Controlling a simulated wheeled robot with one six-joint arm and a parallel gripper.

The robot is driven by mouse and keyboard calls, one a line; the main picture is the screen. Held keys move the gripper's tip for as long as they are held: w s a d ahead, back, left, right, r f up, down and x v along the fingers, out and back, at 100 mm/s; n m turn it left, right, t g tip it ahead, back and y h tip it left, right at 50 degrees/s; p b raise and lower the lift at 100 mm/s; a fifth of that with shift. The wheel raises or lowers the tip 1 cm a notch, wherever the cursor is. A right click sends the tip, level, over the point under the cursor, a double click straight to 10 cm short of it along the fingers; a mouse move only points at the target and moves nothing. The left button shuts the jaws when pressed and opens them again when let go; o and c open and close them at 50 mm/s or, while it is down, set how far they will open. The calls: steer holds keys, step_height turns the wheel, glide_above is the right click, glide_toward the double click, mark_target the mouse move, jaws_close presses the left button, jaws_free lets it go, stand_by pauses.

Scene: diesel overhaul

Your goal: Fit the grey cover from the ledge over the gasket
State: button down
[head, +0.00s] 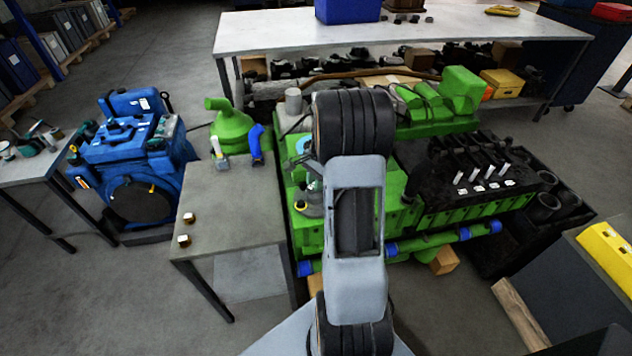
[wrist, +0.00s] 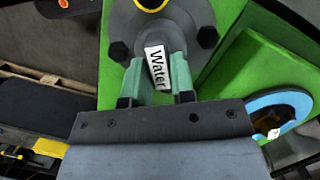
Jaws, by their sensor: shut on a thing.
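The grey cover (wrist: 126,25) is a round flanged piece with dark bolts, a yellow-ringed opening and a white "Water" label. It also shows in the head view (head: 308,208), against the green engine, partly hidden by my arm. In the wrist view my gripper (wrist: 158,80) has its two teal fingers closed on the labelled part of the cover. I cannot tell whether the cover touches the green surface behind it. The gasket, a light blue ring (wrist: 262,104), lies to the right on a green face, apart from the cover. It shows in the head view (head: 301,147), partly behind my arm.
The green engine (head: 412,190) fills the middle, with dark valve gear on its right. A blue engine (head: 135,165) stands further left. A long bench (head: 280,32) runs behind.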

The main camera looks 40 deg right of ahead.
steer(key=shift+r+p, duration=1.7)
steer(key=shift+r, duration=0.5)
